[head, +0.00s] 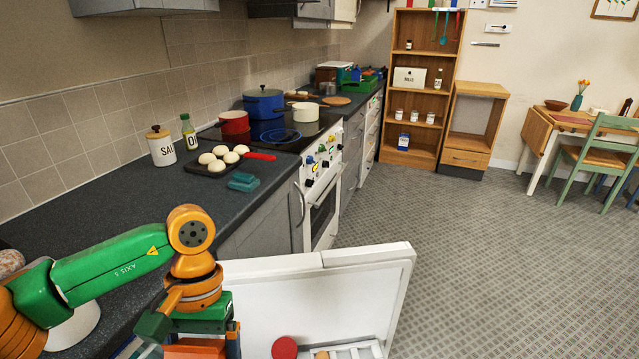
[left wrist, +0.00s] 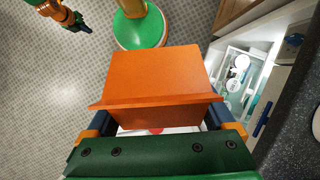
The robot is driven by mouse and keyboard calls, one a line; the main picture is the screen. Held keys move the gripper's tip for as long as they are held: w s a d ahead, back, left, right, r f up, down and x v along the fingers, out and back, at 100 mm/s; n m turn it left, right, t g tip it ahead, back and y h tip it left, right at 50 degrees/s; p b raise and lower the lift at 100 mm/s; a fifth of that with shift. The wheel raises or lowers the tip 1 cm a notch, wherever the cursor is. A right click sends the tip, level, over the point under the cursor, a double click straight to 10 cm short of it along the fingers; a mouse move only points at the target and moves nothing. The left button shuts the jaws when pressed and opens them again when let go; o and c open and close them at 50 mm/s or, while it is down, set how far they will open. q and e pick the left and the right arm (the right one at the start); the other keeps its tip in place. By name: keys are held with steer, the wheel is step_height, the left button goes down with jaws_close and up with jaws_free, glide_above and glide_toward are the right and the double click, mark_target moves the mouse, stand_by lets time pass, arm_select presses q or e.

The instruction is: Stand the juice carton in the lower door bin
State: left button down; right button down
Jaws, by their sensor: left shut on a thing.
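The juice carton (left wrist: 155,75) is orange, with a folded ridge, and fills the middle of the left wrist view. Part of it (head: 195,349) shows at the bottom of the head view. My left gripper (left wrist: 156,118) is shut on it, one finger on each side, and holds it beside the open white fridge door (head: 310,290). A white door bin (head: 368,350) shows at the door's bottom edge, cut off by the frame; I cannot tell which bin it is. An arm end that looks like my right gripper (left wrist: 68,14) is small at the wrist view's top left; its jaws are unclear.
A red round top (head: 285,348) shows by the door bin. The fridge interior (left wrist: 240,75) holds several pale items at the right of the wrist view. The dark counter (head: 90,200) runs along the left. The floor beyond the door (head: 480,270) is clear.

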stand_by(0.8)
arm_select(q)
steer(key=shift+r, duration=0.1)
steer(key=shift+d, duration=0.1)
stand_by(0.5)
